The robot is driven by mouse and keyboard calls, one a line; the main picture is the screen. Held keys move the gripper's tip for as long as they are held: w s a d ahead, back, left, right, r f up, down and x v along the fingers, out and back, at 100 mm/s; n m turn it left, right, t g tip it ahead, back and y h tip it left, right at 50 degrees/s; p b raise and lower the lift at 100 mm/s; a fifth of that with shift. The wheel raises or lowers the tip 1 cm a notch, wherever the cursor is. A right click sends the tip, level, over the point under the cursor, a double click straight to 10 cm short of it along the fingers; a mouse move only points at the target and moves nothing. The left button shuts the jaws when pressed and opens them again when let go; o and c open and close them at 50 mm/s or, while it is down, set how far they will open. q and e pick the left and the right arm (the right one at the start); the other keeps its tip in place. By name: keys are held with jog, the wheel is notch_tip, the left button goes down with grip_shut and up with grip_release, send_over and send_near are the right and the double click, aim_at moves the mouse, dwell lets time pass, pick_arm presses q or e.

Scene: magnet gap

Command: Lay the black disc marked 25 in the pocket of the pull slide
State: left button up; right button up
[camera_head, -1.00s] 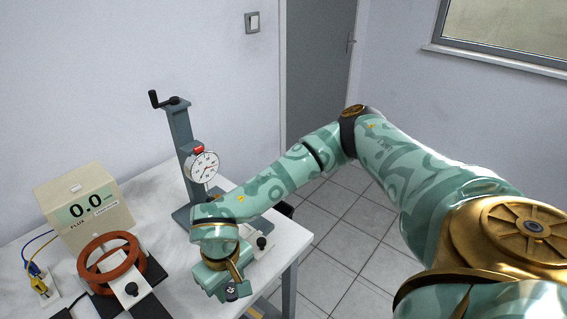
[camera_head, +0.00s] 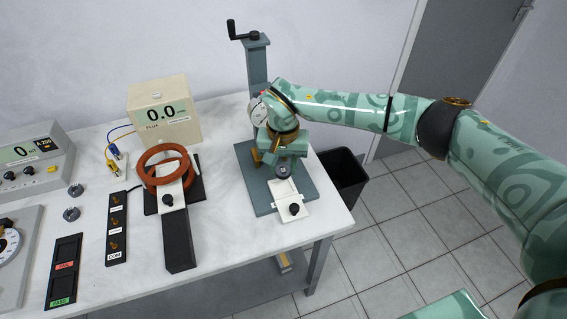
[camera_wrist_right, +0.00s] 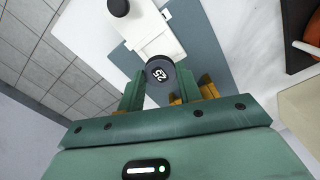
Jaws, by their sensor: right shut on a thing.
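The black disc marked 25 (camera_wrist_right: 160,70) is between the fingertips of my right gripper (camera_wrist_right: 160,84), its number facing the wrist camera. In the head view the disc (camera_head: 283,171) shows at the tip of my right gripper (camera_head: 282,163). The white pull slide (camera_head: 292,199) with a black knob lies on the grey base of the gauge stand; it also shows in the right wrist view (camera_wrist_right: 150,32). The disc is over the slide's inner end. I cannot tell whether it touches the slide. The pocket is not clearly visible, and the disc and gripper cover that end. My left gripper is out of view.
The gauge stand's column (camera_head: 257,75) with its crank rises close behind my right gripper. The orange coil (camera_head: 148,179) and flux meter (camera_head: 165,110) stand to the left. A black bin (camera_head: 345,170) stands right.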

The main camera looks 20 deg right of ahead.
aim_at(283, 171)
jog(key=shift+f, duration=0.1)
jog(key=shift+f+b, duration=1.05)
jog(key=shift+f, duration=0.9)
jog(key=shift+f+b, duration=0.4)
jog(key=shift+f, duration=0.35)
jog(key=shift+f, duration=0.15)
jog(key=o, duration=1)
jog(key=c, duration=0.5)
